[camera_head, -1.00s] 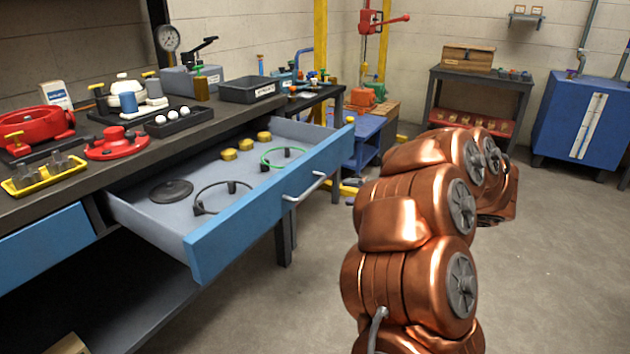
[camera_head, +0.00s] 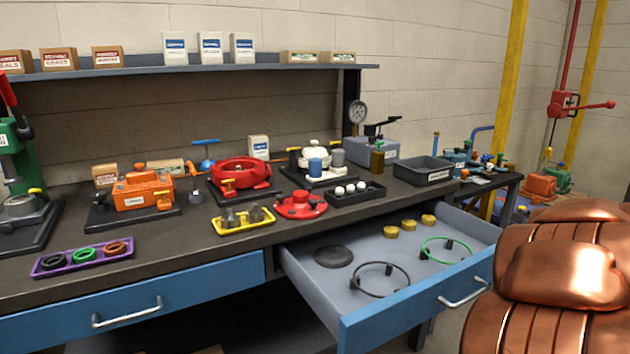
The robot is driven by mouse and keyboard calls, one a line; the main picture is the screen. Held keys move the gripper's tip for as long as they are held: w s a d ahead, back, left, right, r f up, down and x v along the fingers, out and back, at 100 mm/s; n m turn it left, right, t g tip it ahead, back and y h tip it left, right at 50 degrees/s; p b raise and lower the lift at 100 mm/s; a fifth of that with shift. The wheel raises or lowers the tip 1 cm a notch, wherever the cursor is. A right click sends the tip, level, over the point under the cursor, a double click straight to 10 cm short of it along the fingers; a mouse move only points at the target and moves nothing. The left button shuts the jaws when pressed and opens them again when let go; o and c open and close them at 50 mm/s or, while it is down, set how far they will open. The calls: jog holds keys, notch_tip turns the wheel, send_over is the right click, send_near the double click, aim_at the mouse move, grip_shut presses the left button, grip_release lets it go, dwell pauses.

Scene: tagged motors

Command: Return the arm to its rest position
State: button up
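My copper-coloured arm (camera_head: 565,270) shows at the lower right, cut off by the right and bottom edges. Only part of its links is in view, to the right of the open drawer. My gripper is out of the frame, so its fingers and anything in them are hidden.
A blue drawer (camera_head: 415,310) stands open toward me, holding rings, a dark disc (camera_head: 333,257) and yellow caps. The workbench (camera_head: 190,232) carries a red housing (camera_head: 240,172), an orange motor (camera_head: 143,190), trays and a green press (camera_head: 18,160). A closed drawer (camera_head: 170,300) is at left.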

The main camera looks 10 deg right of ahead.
jog(key=s+a+r+m+g+h+p, duration=0.3)
jog(key=s+a+r+m+g+p, duration=0.15)
jog(key=a+m+p, duration=0.35)
jog(key=s+a+f+m+g+y+p, duration=0.2)
jog(key=s+a+g+y+p, duration=0.2)
jog(key=s+a, duration=0.9)
jog(key=s+a+f+m+g+y+p, duration=0.2)
jog(key=s+a+g+y+p, duration=0.3)
jog(key=s+a, duration=0.8)
jog(key=a+m+g, duration=0.1)
jog(key=a+g, duration=0.1)
jog(key=a, duration=0.5)
jog(key=shift+f, duration=0.2)
